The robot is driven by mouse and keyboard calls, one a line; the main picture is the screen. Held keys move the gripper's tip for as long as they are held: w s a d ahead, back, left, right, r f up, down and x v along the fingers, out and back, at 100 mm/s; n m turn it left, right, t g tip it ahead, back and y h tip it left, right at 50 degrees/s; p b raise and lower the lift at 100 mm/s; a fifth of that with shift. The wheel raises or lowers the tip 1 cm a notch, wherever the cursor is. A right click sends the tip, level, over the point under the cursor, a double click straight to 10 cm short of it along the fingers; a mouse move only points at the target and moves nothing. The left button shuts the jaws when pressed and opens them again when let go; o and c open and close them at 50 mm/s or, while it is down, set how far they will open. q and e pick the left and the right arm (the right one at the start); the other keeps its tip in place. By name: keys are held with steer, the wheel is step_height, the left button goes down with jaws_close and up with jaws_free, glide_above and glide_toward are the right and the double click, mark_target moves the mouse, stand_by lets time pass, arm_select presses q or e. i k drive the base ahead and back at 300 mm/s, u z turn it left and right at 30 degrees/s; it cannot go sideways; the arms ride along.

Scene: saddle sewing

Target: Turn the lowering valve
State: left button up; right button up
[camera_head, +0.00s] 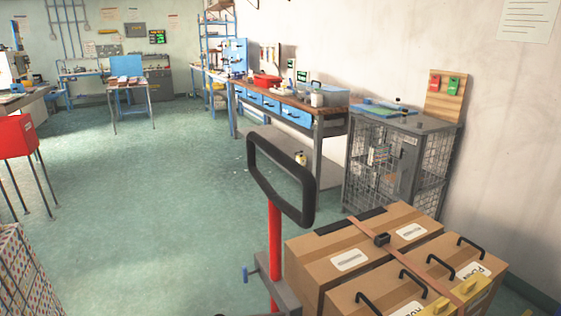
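A lifting truck's black loop handle (281,180) rises on a red post (274,245) at the bottom centre. A grey body (277,287) sits at the lower part of the post. A small blue knob (245,273) stands upright at the left of this body; it may be the lowering valve, but no label is readable. Neither of my grippers can be made out. A small dark shape at the bottom edge, left of the post, is cut off and too little shows to identify it.
Strapped cardboard boxes (347,258) with black handles stand right of the post. A wire-mesh cabinet (396,165) and a blue-drawer workbench (283,105) line the right wall. A red bin (17,137) stands at left. The green floor (150,210) is clear left of the handle.

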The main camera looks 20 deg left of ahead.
mark_target(244, 270)
steer(key=k, duration=0.5)
steer(key=u, duration=1.3)
steer(key=i, duration=1.2)
steer(key=z, duration=0.25)
